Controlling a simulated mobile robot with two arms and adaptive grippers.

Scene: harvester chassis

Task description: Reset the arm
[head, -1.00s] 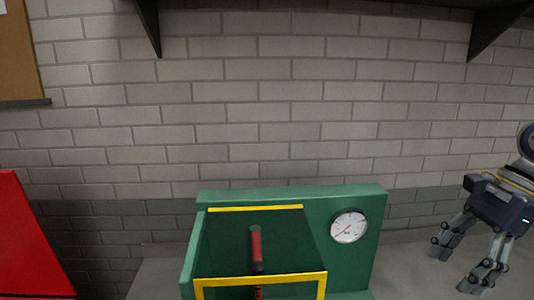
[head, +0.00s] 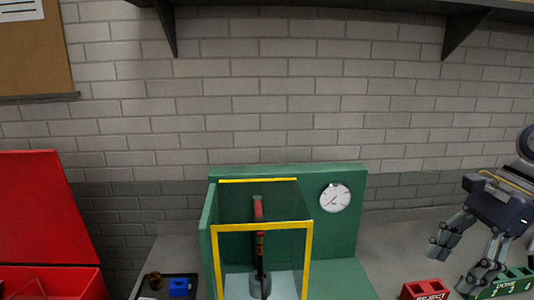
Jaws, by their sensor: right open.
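My right gripper (head: 450,266) is open and empty at the right of the head view, its fingers pointing down. It is to the right of the green machine (head: 338,240), apart from it. The machine has a yellow-edged guard frame (head: 265,226), a round white gauge (head: 335,198) and an upright lever with a red grip (head: 258,210) behind the guard. The lever's dark lower part reaches down to a base inside the guard. My left gripper is out of view.
A red REJECT bin (head: 425,289) and a green DONE bin (head: 512,284) stand below and near my right gripper. A dark tray (head: 150,288) holding a blue block (head: 179,287) lies left of the machine. An open red box (head: 45,215) is at far left. A shelf overhangs above.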

